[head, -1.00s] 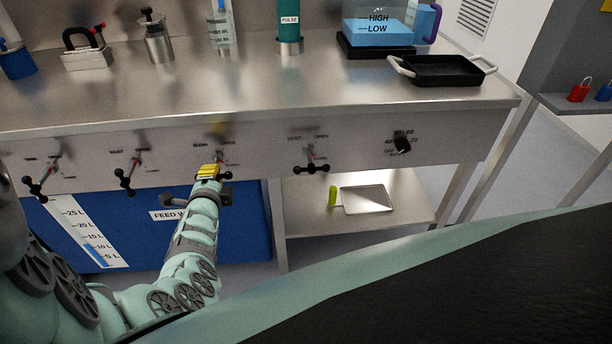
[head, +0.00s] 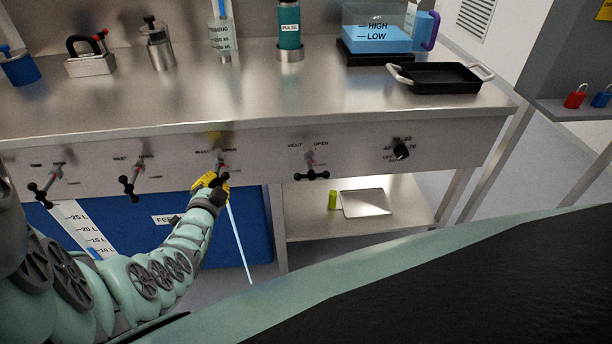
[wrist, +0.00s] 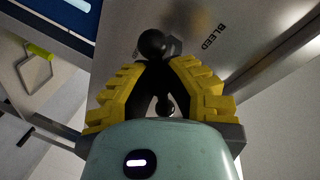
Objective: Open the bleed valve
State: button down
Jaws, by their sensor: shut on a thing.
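The bleed valve (head: 221,165) is on the front panel below the bench top, with an OPEN mark at its upper right. Its black ball-ended handle (wrist: 152,43) shows in the wrist view beside the word BLEED. My yellow-fingered gripper (head: 211,181) is shut on this handle, and the fingers hide part of it. In the wrist view my gripper (wrist: 160,78) has one black ball beyond the fingertips and another between the fingers. A thin pale-blue stream (head: 238,244) runs down from below the valve toward the floor.
A vent valve (head: 312,174) and a dark knob (head: 401,151) are to the right, an inlet valve (head: 132,181) to the left. A blue feed-water tank (head: 255,225) stands below.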

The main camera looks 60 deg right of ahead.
jog(key=n, duration=0.2)
jog(key=shift+f+n+h, duration=0.1)
jog(key=shift+n+h, duration=0.2)
jog(key=n+b, duration=0.2)
jog(key=n, duration=0.1)
jog(key=shift+s+f+h, duration=0.1)
jog(key=shift+f+h, duration=0.05)
jog(key=shift+h, duration=0.25)
jog(key=shift+n+h+b, duration=0.3)
jog(key=shift+n+b, duration=0.6)
jog(key=shift+n, duration=0.2)
jog(key=shift+r+n+b, duration=0.2)
jog(key=shift+n+b, duration=0.4)
jog(key=shift+n, duration=0.3)
jog(key=c, duration=1)
grip_release()
